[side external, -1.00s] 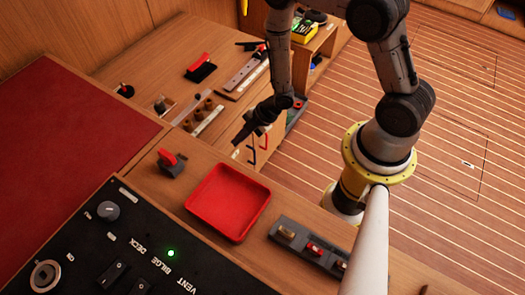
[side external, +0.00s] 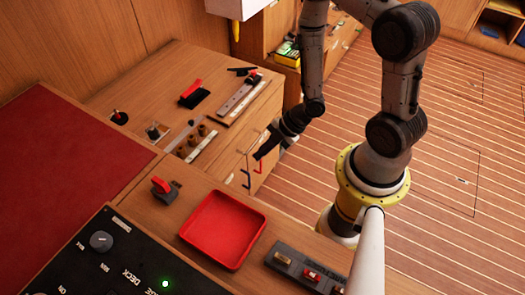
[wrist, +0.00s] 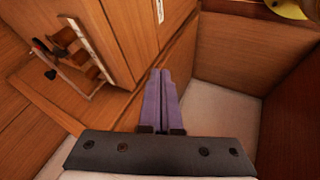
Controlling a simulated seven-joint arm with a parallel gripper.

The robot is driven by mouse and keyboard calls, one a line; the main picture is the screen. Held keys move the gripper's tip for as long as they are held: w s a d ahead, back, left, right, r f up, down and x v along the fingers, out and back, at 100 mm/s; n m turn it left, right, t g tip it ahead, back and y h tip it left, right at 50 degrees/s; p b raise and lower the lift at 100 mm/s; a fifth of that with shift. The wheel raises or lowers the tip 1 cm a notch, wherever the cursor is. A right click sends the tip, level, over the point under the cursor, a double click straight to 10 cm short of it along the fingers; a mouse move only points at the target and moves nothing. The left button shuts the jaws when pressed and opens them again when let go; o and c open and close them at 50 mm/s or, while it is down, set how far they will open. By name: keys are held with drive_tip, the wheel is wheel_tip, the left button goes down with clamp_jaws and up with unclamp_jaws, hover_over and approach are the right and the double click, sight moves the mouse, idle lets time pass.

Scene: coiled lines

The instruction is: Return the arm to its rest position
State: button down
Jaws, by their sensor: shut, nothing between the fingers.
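My gripper (side external: 262,154) is in the side external view, beside the front face of the wooden counter.
A red tray (side external: 190,241) sits empty on the near counter, with a red-handled switch (side external: 165,189) left of it. A rail of small fittings (side external: 312,272) lies to its right. Wooden walls surround my gripper in the wrist view. The striped floor (side external: 460,130) at right is open.

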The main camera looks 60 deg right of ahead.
drive_tip(key=w+r+n+t+h, duration=0.1)
drive_tip(key=w+r+t, duration=0.1)
drive_tip(key=w+r, duration=0.35)
drive_tip(key=w+r+n+t, duration=0.1)
drive_tip(key=w+r, duration=0.2)
drive_tip(key=r, duration=0.5)
wheel_tip(320, 180, up, 16)
drive_tip(key=w+d+m+t+h, duration=0.1)
drive_tip(key=d+m+t+h, duration=0.1)
drive_tip(key=m+h, duration=0.15)
drive_tip(key=s+d+r+m+h, duration=0.1)
drive_tip(key=s+r+m, duration=0.6)
drive_tip(key=s+r, duration=0.2)
drive_tip(key=s+a+f+m+g, duration=0.1)
drive_tip(key=s+f+m+g, duration=0.1)
drive_tip(key=s+m, duration=0.2)
drive_tip(key=s+a+f+m+g, duration=0.1)
drive_tip(key=s+f+m+g, duration=0.2)
drive_tip(key=s, duration=0.7)
drive_tip(key=shift+m+y, duration=0.45)
drive_tip(key=shift+m, duration=0.2)
drive_tip(key=shift+w+a, duration=0.1)
